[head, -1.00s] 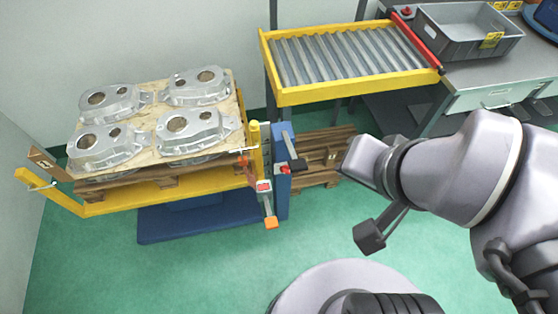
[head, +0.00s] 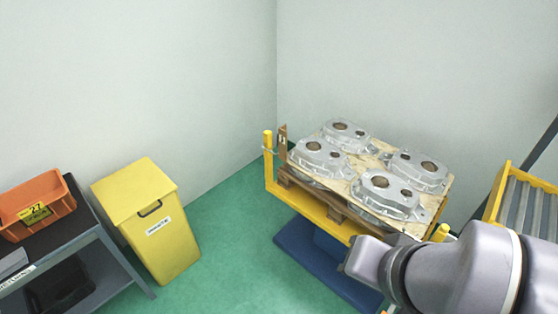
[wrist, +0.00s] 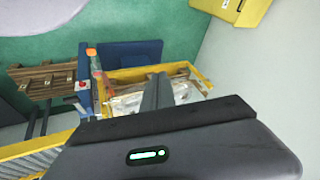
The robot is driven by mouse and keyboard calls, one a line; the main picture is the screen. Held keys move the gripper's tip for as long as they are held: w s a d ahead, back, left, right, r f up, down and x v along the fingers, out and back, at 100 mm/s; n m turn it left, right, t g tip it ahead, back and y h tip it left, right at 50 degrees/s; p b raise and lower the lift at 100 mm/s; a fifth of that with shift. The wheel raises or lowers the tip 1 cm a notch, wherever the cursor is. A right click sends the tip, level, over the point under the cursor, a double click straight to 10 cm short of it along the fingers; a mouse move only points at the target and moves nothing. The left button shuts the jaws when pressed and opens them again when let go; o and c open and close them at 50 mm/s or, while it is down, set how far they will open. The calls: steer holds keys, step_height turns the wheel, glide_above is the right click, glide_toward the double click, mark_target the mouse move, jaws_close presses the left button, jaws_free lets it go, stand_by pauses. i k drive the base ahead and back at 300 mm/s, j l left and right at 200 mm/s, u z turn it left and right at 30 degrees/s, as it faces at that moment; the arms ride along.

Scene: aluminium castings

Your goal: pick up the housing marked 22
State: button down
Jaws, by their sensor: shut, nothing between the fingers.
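Several silver cast housings lie on a wooden pallet (head: 336,186) in the head view: one back left (head: 345,134), one front left (head: 318,158), one right (head: 418,171) and one front right (head: 388,194). No number can be read on any of them, so I cannot tell which is marked 22. My gripper (wrist: 157,80) shows in the wrist view, its fingers shut and empty. Behind the fingers, silver castings (wrist: 124,106) are partly visible, largely hidden by my gripper. In the head view my arm covers the pallet's near right side; my fingertips do not show there.
The pallet sits on a yellow-framed lift (head: 318,212) with a blue base (head: 322,262). A yellow lidded bin (head: 158,235) and a dark-topped bench with an orange box (head: 37,205) marked 27 stand left. A roller conveyor (head: 527,205) is at the right edge. Green floor lies clear between.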

mark_target(316, 156)
steer(key=i+j+z, duration=0.15)
steer(key=i, duration=0.3)
steer(key=i+z, duration=0.2)
steer(key=i, duration=0.25)
steer(key=i+j+z, duration=0.15)
steer(key=i, duration=0.3)
steer(key=i+j+z, duration=0.15)
steer(key=i+j, duration=0.2)
steer(key=i, duration=0.05)
